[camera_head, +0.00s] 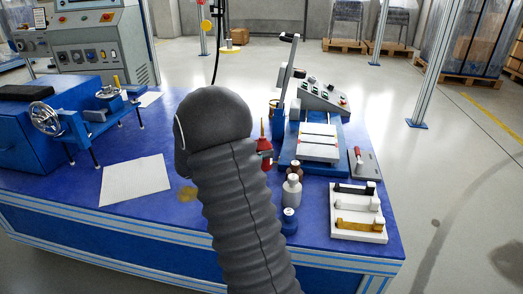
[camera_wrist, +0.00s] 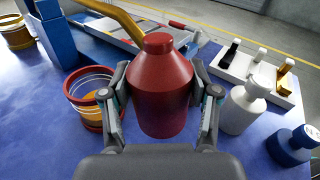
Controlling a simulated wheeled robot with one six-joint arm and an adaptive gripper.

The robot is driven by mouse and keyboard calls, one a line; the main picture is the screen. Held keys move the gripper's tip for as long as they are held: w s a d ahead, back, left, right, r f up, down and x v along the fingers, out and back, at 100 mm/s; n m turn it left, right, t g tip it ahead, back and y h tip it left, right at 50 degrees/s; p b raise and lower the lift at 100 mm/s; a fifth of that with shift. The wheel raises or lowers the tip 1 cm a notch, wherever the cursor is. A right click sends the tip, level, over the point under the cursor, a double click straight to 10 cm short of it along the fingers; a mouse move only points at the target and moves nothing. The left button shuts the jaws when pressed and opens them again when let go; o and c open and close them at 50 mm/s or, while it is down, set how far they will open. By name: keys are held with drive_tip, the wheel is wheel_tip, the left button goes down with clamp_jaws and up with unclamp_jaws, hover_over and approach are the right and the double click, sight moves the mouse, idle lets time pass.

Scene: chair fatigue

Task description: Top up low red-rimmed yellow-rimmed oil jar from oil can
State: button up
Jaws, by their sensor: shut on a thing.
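The red oil can (camera_wrist: 162,95) stands between the two fingers of my gripper (camera_wrist: 160,85), which is shut on its body. A gold spout (camera_wrist: 122,22) shows behind the can at upper left. Another jar with a yellow rim (camera_wrist: 16,32) is at the far left of the wrist view.
A white bottle (camera_wrist: 240,108) and a blue bottle (camera_wrist: 292,146) stand right of the gripper. Behind are a white tray (camera_head: 343,226) with several handles and a blue test fixture (camera_head: 303,165). A blue vise machine (camera_head: 40,140) and a white sheet (camera_head: 135,183) are left on the blue table.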

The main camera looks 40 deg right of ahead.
drive_tip(key=shift+a+r+p, duration=0.15)
drive_tip(key=shift+p, duration=0.3)
drive_tip(key=p, duration=0.1)
drive_tip(key=f+n+p, duration=0.1)
drive_tip(key=p, duration=0.1)
drive_tip(key=f+n+y+p, duration=0.1)
drive_tip(key=p, duration=0.1)
drive_tip(key=shift+s+a+f, duration=0.2)
drive_tip(key=shift+s+a, duration=0.15)
drive_tip(key=shift+s, duration=0.05)
drive_tip(key=shift+n+p, duration=0.3)
drive_tip(key=shift+p, duration=0.35)
drive_tip(key=n+p, duration=0.1)
drive_tip(key=p, duration=0.2)
drive_tip(key=shift+s+a+r+y, duration=0.1)
drive_tip(key=shift+s+y, duration=0.1)
drive_tip(key=shift+y, duration=0.1)
drive_tip(key=shift+r+n+g+y+p, duration=0.4)
drive_tip(key=shift+r+n+y, duration=0.3)
drive_tip(key=shift+r+n, duration=0.35)
drive_tip(key=shift+f, duration=0.15)
idle(2.6)
